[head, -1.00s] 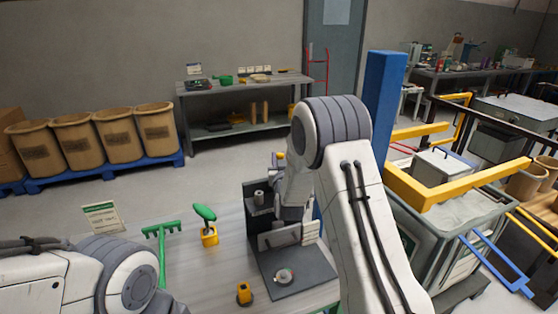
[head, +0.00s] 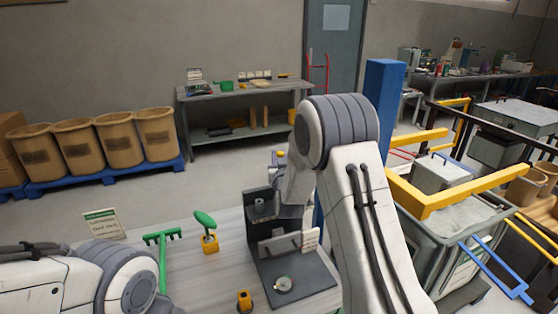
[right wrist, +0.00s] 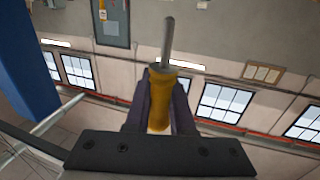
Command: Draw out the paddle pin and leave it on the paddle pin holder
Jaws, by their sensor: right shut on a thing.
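My right gripper (right wrist: 160,110) is shut on a yellow grip with a thin grey metal shaft, which looks like the paddle pin (right wrist: 159,86). The shaft points away from the jaws and touches nothing in the right wrist view. In the head view my right gripper (head: 279,157) shows only in part beside my arm, above the dark fixture (head: 262,206) on the table. A small yellow block with a dark top (head: 244,299) stands at the table's front; I cannot tell if it is the paddle pin holder. My left gripper is out of view; only its arm shows.
A green-handled tool (head: 204,220) stands in another yellow block (head: 210,244). A green rake-shaped tool (head: 163,262) and a sign (head: 103,223) are to its left. The fixture's dark base carries a round part (head: 283,284). A blue post (head: 382,110) and yellow rails (head: 462,191) stand right.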

